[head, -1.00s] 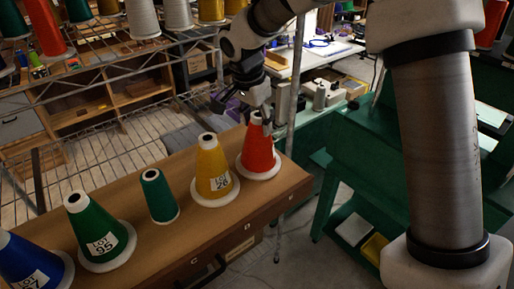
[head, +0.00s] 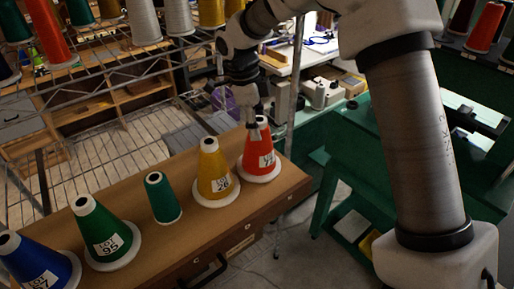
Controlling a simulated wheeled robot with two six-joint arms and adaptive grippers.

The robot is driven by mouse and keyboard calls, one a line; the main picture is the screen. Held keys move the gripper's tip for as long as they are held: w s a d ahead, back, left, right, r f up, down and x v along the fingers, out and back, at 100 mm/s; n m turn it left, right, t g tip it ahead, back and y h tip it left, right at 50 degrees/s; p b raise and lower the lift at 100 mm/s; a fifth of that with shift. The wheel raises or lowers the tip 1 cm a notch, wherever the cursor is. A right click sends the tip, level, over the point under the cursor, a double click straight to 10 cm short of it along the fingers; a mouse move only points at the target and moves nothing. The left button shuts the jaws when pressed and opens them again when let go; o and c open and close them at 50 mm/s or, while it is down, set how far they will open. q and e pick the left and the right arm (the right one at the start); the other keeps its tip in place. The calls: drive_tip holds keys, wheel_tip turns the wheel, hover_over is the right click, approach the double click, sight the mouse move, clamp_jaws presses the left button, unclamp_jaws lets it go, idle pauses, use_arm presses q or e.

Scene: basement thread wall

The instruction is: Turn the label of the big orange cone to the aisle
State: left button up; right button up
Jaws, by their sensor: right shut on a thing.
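The big orange cone (head: 258,150), a red-orange thread cone on a white base, stands upright at the right end of the wooden cabinet top (head: 140,228). Its white label (head: 267,160) shows on the front right side of the cone; the print is too small to read fully. My right gripper (head: 255,124) points down from above and is shut on the top of the orange cone. Its fingers partly cover the cone's tip. My left gripper is not in view.
A yellow cone (head: 213,174) stands close on the left, then a small green cone (head: 162,201), a big green cone (head: 103,234) and a blue cone (head: 38,262). A wire rack (head: 100,115) stands behind. A green bench (head: 345,165) is on the right.

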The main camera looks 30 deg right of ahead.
drive_tip(key=shift+f, duration=0.15)
drive_tip(key=o, duration=1.2)
drive_tip(key=shift+c, duration=0.2)
